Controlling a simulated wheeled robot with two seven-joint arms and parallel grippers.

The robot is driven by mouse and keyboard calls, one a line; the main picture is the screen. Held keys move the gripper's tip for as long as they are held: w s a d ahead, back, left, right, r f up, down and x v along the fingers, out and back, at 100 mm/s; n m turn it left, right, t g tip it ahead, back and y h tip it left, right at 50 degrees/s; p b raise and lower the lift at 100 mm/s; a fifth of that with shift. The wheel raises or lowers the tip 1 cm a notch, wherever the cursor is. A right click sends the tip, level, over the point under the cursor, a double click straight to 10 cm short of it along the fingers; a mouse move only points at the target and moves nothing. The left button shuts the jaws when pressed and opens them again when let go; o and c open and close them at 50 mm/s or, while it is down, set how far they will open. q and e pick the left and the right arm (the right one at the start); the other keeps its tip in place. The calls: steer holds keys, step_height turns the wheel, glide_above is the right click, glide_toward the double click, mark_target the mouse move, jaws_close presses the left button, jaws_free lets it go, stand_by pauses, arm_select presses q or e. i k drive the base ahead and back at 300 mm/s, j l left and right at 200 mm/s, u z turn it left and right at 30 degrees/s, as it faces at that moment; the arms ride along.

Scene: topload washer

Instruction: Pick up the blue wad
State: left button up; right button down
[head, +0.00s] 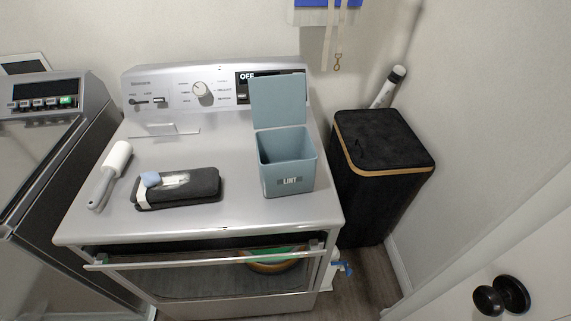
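A small light-blue wad (151,180) lies on the left end of a dark grey, folded-looking pad (200,194) on top of the machine. A whitish streaked patch, perhaps lint, lies just right of the wad on the same pad. A blue-grey bin labelled LINT (289,184) stands to the right with its lid up, and its inside looks empty from here. Neither of my grippers is in view.
The pad and bin rest on a grey machine top (225,218) with a control panel behind. A white lint roller (111,172) lies left of the pad. A black hamper (380,150) stands to the right. The machine top between pad and panel is mostly clear.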

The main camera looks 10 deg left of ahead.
mark_target(150, 178)
steer(key=u, duration=1.35)
steer(key=k+j, duration=0.05)
steer(key=j, duration=0.05)
